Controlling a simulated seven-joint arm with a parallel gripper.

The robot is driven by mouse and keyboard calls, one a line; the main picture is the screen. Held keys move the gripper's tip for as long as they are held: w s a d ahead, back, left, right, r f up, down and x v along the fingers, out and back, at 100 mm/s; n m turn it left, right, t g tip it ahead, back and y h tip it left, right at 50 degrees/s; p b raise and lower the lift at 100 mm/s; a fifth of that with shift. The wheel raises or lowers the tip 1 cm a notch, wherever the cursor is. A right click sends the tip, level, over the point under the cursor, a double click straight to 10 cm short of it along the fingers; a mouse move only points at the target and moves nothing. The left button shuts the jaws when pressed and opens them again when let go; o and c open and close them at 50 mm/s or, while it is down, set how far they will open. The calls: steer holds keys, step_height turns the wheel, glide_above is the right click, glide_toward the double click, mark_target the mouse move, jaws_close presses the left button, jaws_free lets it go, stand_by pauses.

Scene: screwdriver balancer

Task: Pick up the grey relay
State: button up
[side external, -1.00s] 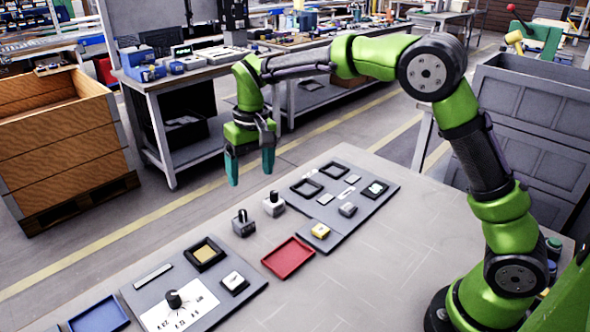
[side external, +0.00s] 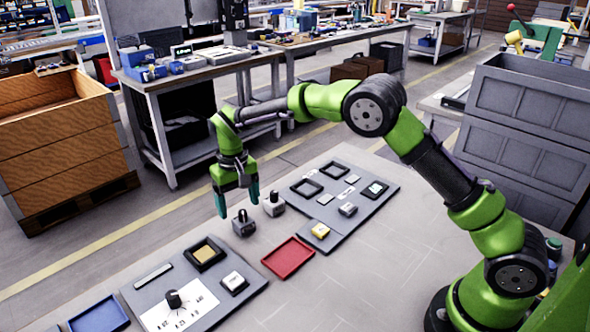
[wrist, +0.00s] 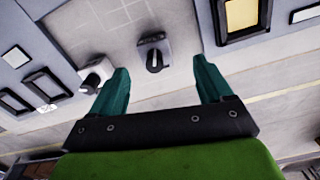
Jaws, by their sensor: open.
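A dark grey block with a black knob on top (side external: 243,225) stands upright on the table; it looks like the grey relay. In the wrist view the block (wrist: 153,53) shows ahead of the gap between my fingertips, untouched. A paler block with a dark knob (side external: 274,204) stands just behind it to the right; in the wrist view this block (wrist: 95,76) is beside the left finger. My gripper (side external: 237,203) has teal fingers pointing down, open and empty, above and slightly behind the dark block. Its two fingers also show in the wrist view (wrist: 161,66).
A red tray (side external: 288,258) lies in front to the right. A grey panel (side external: 330,240) with several small parts is at the right. Another panel (side external: 250,288) with a dial and a yellow-filled frame is at the front left. Bare table lies around the blocks.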

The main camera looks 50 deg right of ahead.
mark_target(242, 211)
steer(key=shift+d+f, duration=0.2)
steer(key=shift+f, duration=1.3)
steer(key=shift+d+f, duration=0.15)
steer(key=shift+f, duration=1.35)
steer(key=c, duration=1.2)
steer(key=shift+r, duration=0.15)
